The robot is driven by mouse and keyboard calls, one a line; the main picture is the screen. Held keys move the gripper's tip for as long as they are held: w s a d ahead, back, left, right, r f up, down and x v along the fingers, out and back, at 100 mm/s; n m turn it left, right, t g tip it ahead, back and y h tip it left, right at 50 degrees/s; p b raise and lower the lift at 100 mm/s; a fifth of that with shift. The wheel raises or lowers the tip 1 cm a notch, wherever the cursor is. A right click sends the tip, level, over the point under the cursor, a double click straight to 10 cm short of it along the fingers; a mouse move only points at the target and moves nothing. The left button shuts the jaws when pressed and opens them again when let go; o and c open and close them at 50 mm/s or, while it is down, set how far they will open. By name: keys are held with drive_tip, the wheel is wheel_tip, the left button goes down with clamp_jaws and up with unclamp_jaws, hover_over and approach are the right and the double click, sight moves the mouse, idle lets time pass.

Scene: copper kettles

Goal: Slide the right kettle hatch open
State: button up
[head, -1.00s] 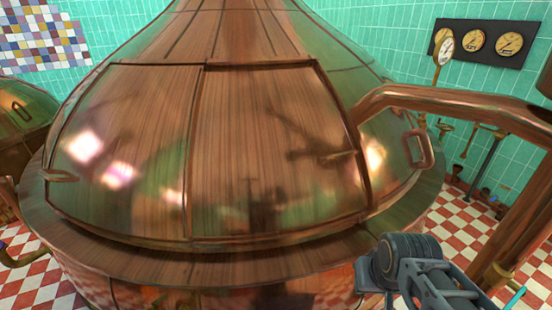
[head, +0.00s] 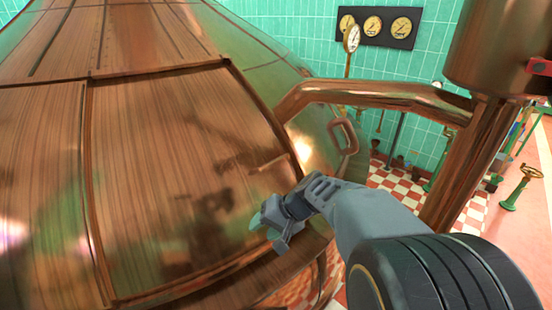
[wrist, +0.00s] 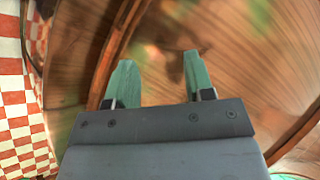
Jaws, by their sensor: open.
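The large copper kettle (head: 290,80) fills the left and middle of the head view. Its right hatch panel (head: 150,150) is a broad brown sheet inside a raised frame, and it looks closed. A looped copper handle (head: 344,137) stands on the dome to the right of that frame. My gripper (head: 262,228) is in front of the panel's lower right part, left of and below the handle. In the wrist view its two green fingers (wrist: 160,68) are apart with nothing between them, over blurred copper. I cannot tell whether they touch it.
A thick copper pipe (head: 380,92) arches from behind the handle to an upright copper column (head: 465,165) on the right. Dial gauges (head: 373,26) hang on the green tiled wall. Red and white checkered floor (head: 400,185) shows beyond the kettle.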

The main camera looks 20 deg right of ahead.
drive_tip(key=w+d+r+m+t+y, duration=0.2)
drive_tip(key=w+d+m+t, duration=0.15)
drive_tip(key=w+d, duration=0.3)
drive_tip(key=m+t+h+p, duration=0.2)
drive_tip(key=m+t+h, duration=0.1)
drive_tip(key=m+t, duration=0.3)
approach(279, 163)
drive_tip(key=shift+n+t, duration=0.35)
drive_tip(key=shift+t, duration=0.3)
drive_tip(key=p+x, duration=0.1)
drive_tip(key=x, duration=0.2)
drive_tip(key=p+x, duration=0.1)
drive_tip(key=x, duration=0.3)
drive_tip(key=f+p+x, duration=0.1)
drive_tip(key=x, duration=0.3)
drive_tip(key=shift+s+a, duration=0.15)
drive_tip(key=shift+a, duration=0.05)
drive_tip(key=shift+c, duration=0.2)
clamp_jaws()
